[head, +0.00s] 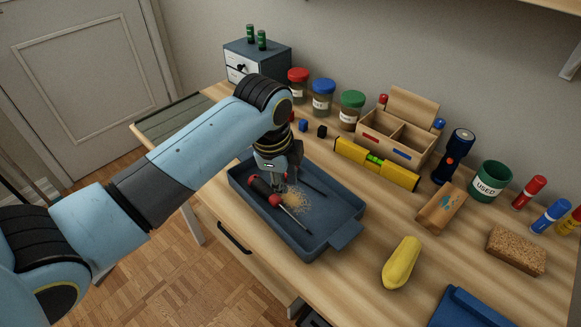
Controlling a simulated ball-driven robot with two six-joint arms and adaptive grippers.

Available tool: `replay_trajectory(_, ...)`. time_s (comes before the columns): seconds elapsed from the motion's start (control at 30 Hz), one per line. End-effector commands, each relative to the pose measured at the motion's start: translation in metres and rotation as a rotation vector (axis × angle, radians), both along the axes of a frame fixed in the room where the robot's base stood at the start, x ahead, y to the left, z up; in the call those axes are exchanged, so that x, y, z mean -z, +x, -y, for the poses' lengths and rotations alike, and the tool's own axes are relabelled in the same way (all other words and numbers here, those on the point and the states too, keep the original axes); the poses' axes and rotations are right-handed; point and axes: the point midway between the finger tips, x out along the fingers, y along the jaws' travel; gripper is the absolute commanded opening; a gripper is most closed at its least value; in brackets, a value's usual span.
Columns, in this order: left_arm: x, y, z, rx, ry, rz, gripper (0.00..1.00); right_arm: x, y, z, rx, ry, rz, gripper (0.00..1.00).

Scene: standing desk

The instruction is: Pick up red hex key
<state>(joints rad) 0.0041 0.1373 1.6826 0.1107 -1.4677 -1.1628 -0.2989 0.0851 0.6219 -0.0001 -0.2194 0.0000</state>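My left gripper (279,184) points down into the blue-grey tray (340,239), over its back left part. Its fingertips are small and partly covered by the wrist, so I cannot tell whether they are open or shut. A screwdriver with a red and black handle (265,190) lies in the tray close beside the fingers, its shaft pointing toward the front. I cannot make out a red hex key; it may be hidden by the gripper or the arm. My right gripper is out of view.
Sawdust (296,198) lies in the tray near the gripper. Behind stand lidded jars (322,98), a yellow level (375,164) and a wooden organizer (398,136). Bare desk lies between.

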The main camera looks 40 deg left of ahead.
Motion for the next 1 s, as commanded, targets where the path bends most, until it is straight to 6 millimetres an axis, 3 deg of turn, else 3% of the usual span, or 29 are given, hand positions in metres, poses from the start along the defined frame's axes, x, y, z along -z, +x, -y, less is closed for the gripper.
replay_trajectory(0.03, -0.013, 0.02, -0.001, 0.098, 0.015, -0.001, 0.11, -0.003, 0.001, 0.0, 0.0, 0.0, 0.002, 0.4)
replay_trajectory(0.1, -0.023, 0.038, -0.003, 0.225, 0.033, -0.01, 0.11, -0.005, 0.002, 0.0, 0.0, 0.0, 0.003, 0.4)
replay_trajectory(0.27, -0.031, 0.057, -0.003, 0.382, 0.052, -0.022, 0.11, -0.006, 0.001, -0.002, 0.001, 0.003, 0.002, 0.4)
replay_trajectory(0.5, 0.006, 0.067, -0.003, 0.406, 0.055, -0.024, 0.11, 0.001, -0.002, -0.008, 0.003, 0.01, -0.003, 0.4)
replay_trajectory(0.77, 0.029, 0.072, 0.002, 0.404, 0.054, -0.022, 0.11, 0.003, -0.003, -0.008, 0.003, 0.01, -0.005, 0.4)
replay_trajectory(1.0, 0.065, 0.079, 0.009, 0.404, 0.055, -0.023, 0.11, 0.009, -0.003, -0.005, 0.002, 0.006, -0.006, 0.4)
